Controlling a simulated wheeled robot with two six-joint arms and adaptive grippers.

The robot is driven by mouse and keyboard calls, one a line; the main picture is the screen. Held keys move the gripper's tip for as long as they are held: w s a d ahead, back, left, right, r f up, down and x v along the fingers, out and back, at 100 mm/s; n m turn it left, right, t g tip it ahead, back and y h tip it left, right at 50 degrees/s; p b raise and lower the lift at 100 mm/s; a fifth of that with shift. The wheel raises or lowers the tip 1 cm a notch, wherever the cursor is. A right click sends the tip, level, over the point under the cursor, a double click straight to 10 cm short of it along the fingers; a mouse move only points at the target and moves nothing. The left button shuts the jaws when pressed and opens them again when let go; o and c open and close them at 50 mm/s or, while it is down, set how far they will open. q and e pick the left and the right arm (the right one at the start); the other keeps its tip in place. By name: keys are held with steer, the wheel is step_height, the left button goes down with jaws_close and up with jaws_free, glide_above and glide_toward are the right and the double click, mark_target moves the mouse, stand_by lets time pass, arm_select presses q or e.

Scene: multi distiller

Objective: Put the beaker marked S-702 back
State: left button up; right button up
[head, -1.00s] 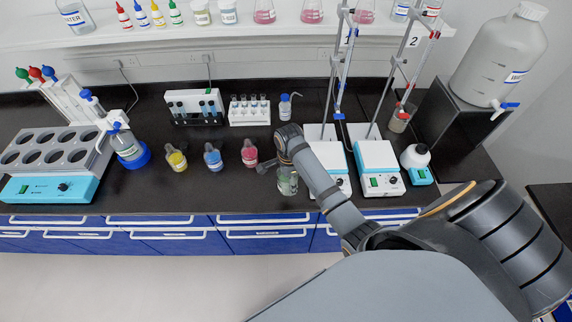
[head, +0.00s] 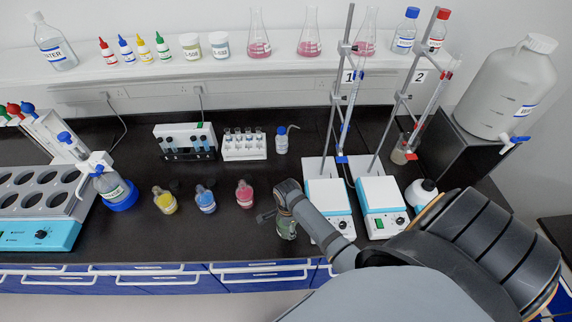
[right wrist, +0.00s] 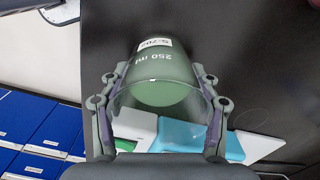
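The beaker marked S-702 (right wrist: 165,75) is clear glass with green liquid, and its label and "250 ml" print show in the right wrist view. It also shows in the head view (head: 287,229), near the bench's front edge, left of the hot plates. My right gripper (right wrist: 160,90) has a finger against each side of the beaker and is shut on it. In the head view the right gripper (head: 274,215) is at the beaker's upper part. I cannot tell whether the beaker touches the bench. My left gripper is out of view.
Two hot plates with stands, 1 (head: 329,203) and 2 (head: 382,205), stand right of the beaker. Yellow, blue and red flasks (head: 244,195) stand to its left. A tube rack (head: 245,147) is behind. The shelf (head: 215,68) holds bottles and flasks. Bare bench lies between.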

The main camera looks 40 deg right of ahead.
steer(key=shift+o, duration=1.2)
steer(key=shift+s+a+r, duration=0.1)
steer(key=shift+s+a, duration=0.05)
steer(key=shift+s, duration=0.1)
steer(key=shift+o, duration=0.9)
steer(key=shift+s+a+r, duration=0.1)
steer(key=shift+s, duration=0.05)
steer(key=shift+w, duration=0.25)
steer(key=shift+r, duration=0.4)
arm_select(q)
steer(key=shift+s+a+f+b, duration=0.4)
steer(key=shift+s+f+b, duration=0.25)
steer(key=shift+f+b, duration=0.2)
arm_select(e)
step_height(320, 180, up, 11)
steer(key=shift+s, duration=0.15)
